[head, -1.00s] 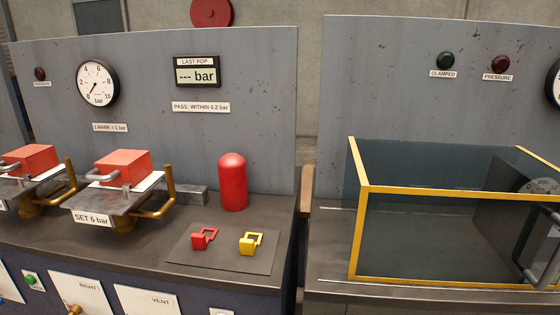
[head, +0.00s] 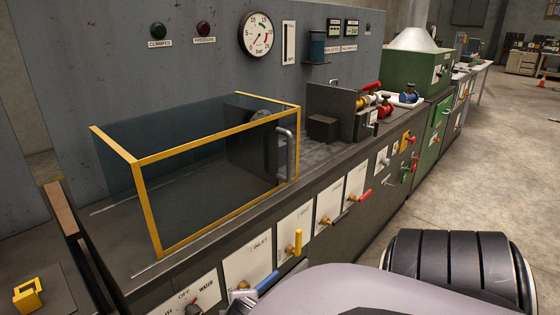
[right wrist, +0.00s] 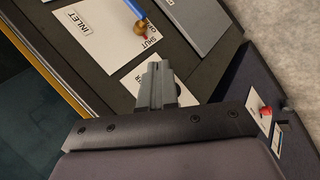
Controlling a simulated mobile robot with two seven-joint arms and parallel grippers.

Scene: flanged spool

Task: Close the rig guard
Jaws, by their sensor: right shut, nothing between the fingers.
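The rig guard (head: 218,144), a clear box with a yellow frame and a grey bar handle (head: 289,152) at its right end, stands on the dark bench on the left in the head view. Dark fixture blocks (head: 322,126) stand uncovered to its right. A dark round part shows through the guard's far right end. My right gripper (right wrist: 155,72) is shut and empty in the right wrist view, over the labelled panels on the bench front. A yellow edge beside dark glass shows at left there. My left gripper is not in view.
A green cabinet (head: 418,75) stands further right. Open concrete floor (head: 480,170) lies at right.

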